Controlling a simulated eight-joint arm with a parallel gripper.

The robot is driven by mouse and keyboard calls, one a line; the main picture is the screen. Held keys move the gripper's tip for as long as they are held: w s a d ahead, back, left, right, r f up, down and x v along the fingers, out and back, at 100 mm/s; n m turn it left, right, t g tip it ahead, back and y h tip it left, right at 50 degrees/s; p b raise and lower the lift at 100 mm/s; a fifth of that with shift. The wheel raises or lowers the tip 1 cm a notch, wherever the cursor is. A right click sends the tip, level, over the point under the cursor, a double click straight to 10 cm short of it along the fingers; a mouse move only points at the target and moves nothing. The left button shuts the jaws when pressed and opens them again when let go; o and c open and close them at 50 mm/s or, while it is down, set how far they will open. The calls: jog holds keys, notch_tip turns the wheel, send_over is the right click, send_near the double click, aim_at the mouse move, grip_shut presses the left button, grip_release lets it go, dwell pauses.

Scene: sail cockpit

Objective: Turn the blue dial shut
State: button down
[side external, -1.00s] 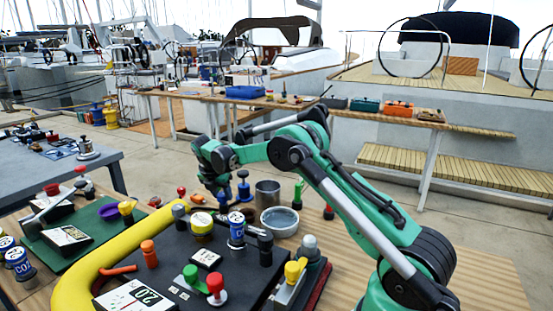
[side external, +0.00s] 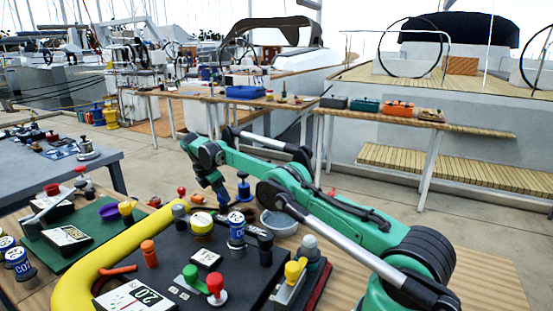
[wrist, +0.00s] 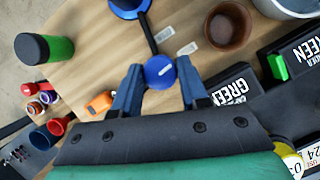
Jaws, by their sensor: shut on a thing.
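A round blue dial (wrist: 160,72) with a small pale mark on its top sits between the fingertips of my gripper (wrist: 160,78) in the wrist view. The two blue fingers stand on either side of it, and my gripper is shut on it. In the side external view my gripper (side external: 222,203) points down at the worktop behind the black panel, and the dial there is hard to make out. A larger blue round thing (wrist: 127,8) shows at the top edge of the wrist view, with a dark rod running from it toward the dial.
A brown cup (wrist: 228,26) stands close by, with black boxes marked GREEN (wrist: 232,88) at the right. A green-sided black cylinder (wrist: 44,47) and an orange piece (wrist: 100,102) lie to the left. The black panel (side external: 185,262) carries several knobs, and a yellow hose (side external: 95,262) curves around it.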

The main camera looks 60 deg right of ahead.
jog(key=shift+s, duration=0.1)
dwell(0.3)
jog(key=shift+c, duration=2.3)
grip_release()
